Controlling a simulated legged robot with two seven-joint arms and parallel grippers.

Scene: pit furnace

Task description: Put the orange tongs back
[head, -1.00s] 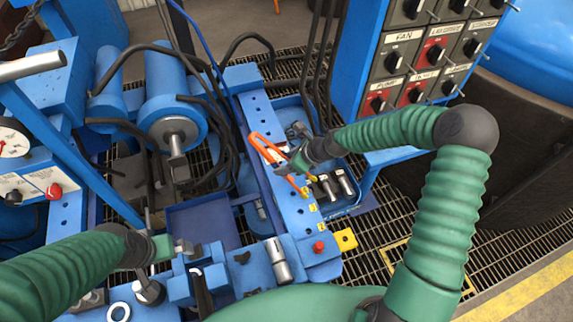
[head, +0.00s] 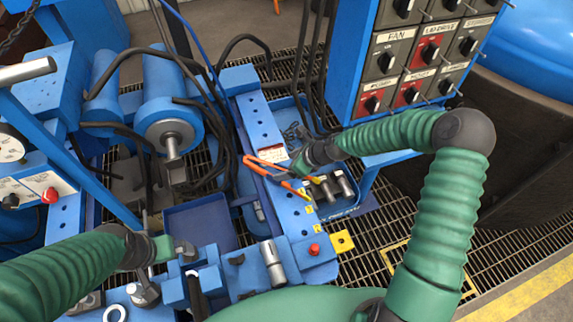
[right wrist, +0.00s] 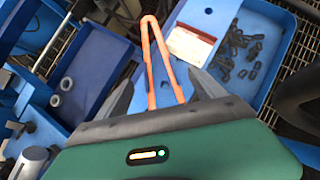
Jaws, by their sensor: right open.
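In the right wrist view the tongs (right wrist: 148,65) run between my fingers, closed loop end away from me, two legs towards my palm. My right gripper (head: 296,168) is open around the tongs; in the right wrist view its two grey fingers (right wrist: 165,78) stand apart on either side, with gaps to the legs.
A blue tray (head: 345,205) with metal cylinders lies right of the rail; small dark parts (right wrist: 240,55) lie in a blue tray. A switch panel (head: 408,60) rises behind my right arm. An empty dark-blue tray (head: 200,222) and a red button (head: 314,249) are nearer.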

